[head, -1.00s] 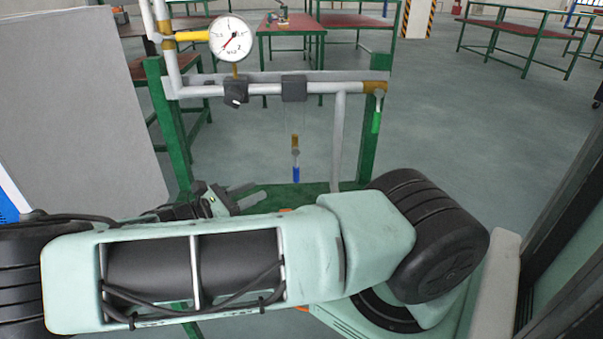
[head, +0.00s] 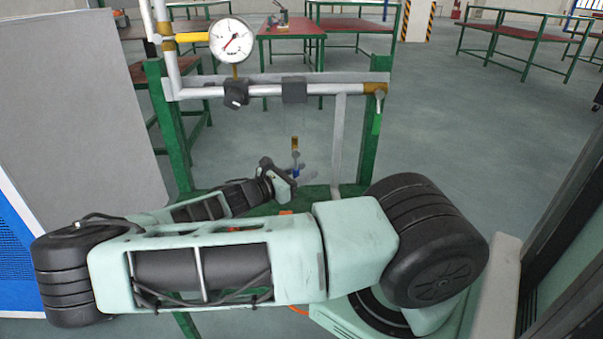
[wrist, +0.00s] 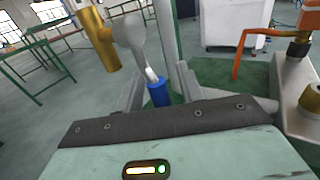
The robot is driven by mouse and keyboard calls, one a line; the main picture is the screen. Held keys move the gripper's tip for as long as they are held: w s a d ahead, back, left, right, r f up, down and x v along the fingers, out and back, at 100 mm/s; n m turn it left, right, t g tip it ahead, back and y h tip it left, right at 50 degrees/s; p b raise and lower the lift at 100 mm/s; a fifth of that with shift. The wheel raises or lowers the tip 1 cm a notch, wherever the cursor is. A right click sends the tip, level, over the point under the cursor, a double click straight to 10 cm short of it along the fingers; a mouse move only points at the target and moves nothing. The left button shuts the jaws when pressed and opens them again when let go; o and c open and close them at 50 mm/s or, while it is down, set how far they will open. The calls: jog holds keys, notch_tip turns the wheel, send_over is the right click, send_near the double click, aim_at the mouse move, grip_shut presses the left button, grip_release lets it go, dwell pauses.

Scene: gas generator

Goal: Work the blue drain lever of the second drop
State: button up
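The blue drain lever (head: 296,172) hangs below a brass fitting (head: 295,143) under the middle of the horizontal pipe. My gripper (head: 300,175) is at the lever, reaching in from the left, and partly covers it. In the wrist view the blue sleeve (wrist: 159,94) of the lever points down toward my gripper (wrist: 160,88), between the two fingers. The fingers stand apart with small gaps showing on both sides of the sleeve, so the gripper looks open around it. The brass body (wrist: 98,38) and grey lever arm (wrist: 132,36) are just beyond.
A pressure gauge (head: 232,39) and dark clamps (head: 236,93) sit on the pipe (head: 210,92) of the green frame (head: 368,140). A grey panel (head: 80,110) stands at the left. In the wrist view an orange bent handle (wrist: 237,58) and brass fitting are at the right.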

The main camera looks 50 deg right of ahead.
grip_shut()
